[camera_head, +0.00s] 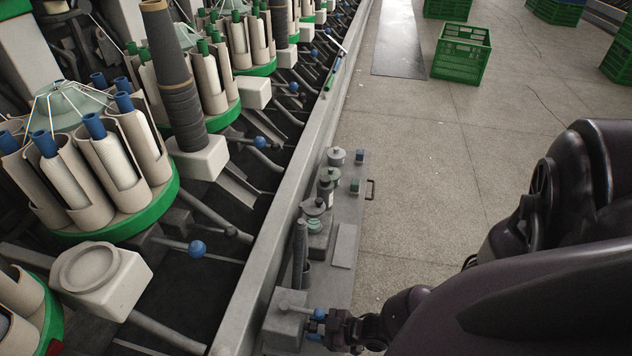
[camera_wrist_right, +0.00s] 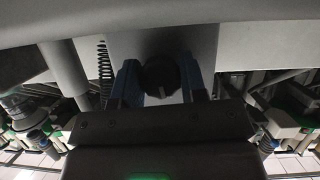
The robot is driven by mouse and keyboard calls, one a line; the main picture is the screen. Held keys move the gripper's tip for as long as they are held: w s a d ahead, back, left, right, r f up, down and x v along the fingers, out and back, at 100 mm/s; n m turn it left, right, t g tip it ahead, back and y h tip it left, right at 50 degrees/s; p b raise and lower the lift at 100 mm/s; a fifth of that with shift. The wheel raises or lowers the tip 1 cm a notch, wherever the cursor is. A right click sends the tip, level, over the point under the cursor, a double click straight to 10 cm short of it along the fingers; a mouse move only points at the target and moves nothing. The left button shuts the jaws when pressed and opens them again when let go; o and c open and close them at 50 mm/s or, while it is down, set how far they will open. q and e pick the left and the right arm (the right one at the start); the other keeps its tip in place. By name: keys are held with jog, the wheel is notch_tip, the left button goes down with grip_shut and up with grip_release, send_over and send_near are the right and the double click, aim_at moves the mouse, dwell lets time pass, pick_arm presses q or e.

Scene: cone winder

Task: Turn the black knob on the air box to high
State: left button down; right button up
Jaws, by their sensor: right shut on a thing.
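The air box (camera_head: 285,322) is a grey box at the bottom of the head view, on the ledge along the machine. My right gripper (camera_head: 317,318) is at its right side, with blue fingertips against it. In the right wrist view the black knob (camera_wrist_right: 160,76) is round with a raised grip bar and sits on a grey face. The two blue fingers of my right gripper (camera_wrist_right: 160,84) stand on either side of it, shut on it. The knob is hidden in the head view. I cannot read any setting marks. My left gripper is not in view.
The ledge (camera_head: 343,246) holds several small grey fittings and a dark upright tube (camera_head: 300,254) just behind the air box. The winder with its cones (camera_head: 130,150) fills the left. Green crates (camera_head: 461,54) stand on the floor, which is open at right.

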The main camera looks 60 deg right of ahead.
jog(key=m+g+y, duration=0.1)
jog(key=m+y, duration=0.2)
jog(key=m, duration=0.1)
jog(key=m+y, duration=0.2)
jog(key=m, duration=0.2)
dwell(0.5)
dwell(0.5)
jog(key=o, duration=0.9)
pick_arm(q)
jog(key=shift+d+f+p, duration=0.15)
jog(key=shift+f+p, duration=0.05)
jog(key=shift+p, duration=0.25)
pick_arm(e)
jog(key=v, duration=1.1)
jog(key=shift+w+f, duration=0.1)
jog(key=shift+f, duration=0.05)
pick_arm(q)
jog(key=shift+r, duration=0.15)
